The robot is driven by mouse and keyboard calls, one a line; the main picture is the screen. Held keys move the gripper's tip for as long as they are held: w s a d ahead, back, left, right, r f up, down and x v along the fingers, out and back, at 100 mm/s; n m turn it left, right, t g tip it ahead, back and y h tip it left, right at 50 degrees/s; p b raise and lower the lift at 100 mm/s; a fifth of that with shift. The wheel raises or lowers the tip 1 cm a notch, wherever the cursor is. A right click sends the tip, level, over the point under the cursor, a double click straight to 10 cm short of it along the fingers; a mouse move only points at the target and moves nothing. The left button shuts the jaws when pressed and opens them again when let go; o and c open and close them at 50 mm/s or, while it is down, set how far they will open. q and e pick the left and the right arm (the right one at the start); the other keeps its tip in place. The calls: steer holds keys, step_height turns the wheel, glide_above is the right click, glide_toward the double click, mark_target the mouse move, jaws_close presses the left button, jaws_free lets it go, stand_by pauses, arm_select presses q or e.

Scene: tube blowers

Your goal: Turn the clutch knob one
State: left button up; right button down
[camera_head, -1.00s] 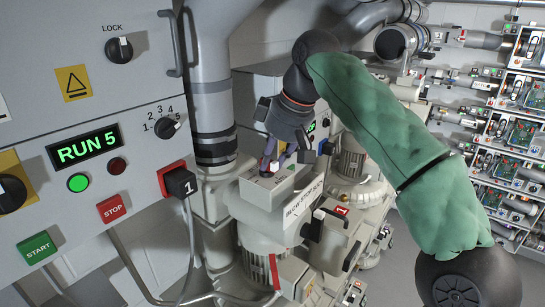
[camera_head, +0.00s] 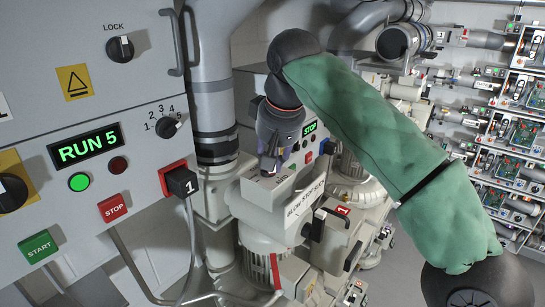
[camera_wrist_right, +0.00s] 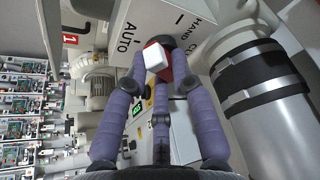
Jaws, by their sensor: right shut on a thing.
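The clutch knob (camera_wrist_right: 158,62) shows in the right wrist view as a red knob with a white pointer on a dark base. It sits on a pale box face (camera_wrist_right: 195,30) marked AUTO, HAND and "CL". My right gripper (camera_wrist_right: 157,80) has its purple fingers shut on this knob from both sides. In the head view my right gripper (camera_head: 270,166) points down onto the top of the pale box (camera_head: 247,192) above the "BLOW STOP SUCK" label. The knob is mostly hidden there by the fingers. My left gripper is not in view.
A grey control panel (camera_head: 70,210) with a "RUN 5" display (camera_head: 85,146) stands at the left. A vertical pipe (camera_head: 212,90) rises close beside the gripper. A small "STOP" display (camera_head: 309,128) is behind it. Shelves of equipment (camera_head: 510,130) stand at the far right.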

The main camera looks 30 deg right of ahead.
steer(key=m, duration=0.1)
steer(key=m+h, duration=0.1)
steer(key=m, duration=0.1)
steer(key=m+h, duration=0.1)
steer(key=m, duration=0.1)
steer(key=shift+a+g, duration=0.35)
steer(key=shift+g, duration=0.05)
steer(key=m, duration=0.2)
steer(key=m+g+h, duration=0.1)
steer(key=m, duration=0.3)
steer(key=shift+w+a+g, duration=0.1)
steer(key=shift+a+g, duration=0.15)
steer(key=shift+g, duration=0.15)
steer(key=shift+m, duration=0.4)
steer(key=c, duration=1.2)
jaws_free()
steer(key=shift+c, duration=0.2)
steer(key=shift+o, duration=1)
steer(key=shift+a+h, duration=0.15)
steer(key=shift+h, duration=0.15)
